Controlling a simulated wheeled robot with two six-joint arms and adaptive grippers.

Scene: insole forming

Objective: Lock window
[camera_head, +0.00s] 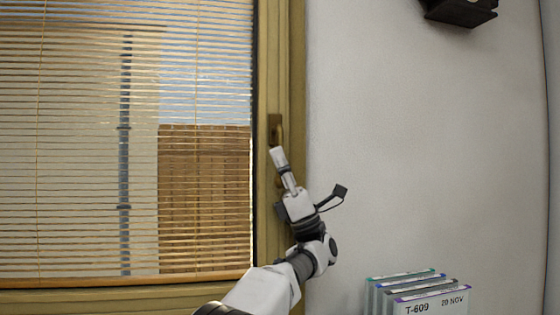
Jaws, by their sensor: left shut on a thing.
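The window (205,150) fills the left of the view, in a yellow-brown frame (297,60). A small brass handle (277,128) sits on the right upright of this frame, its lower end partly covered by my gripper. My left gripper (278,154) reaches up from below and is shut on the lower end of the handle. The handle appears to point roughly downward. Whether the window's lock is engaged cannot be seen. My right gripper is out of view.
A blind (80,120) with thin slats hangs across the pane. Several labelled cases (430,303) stand at the bottom right, and a dark fixture (460,12) is on the wall at the top.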

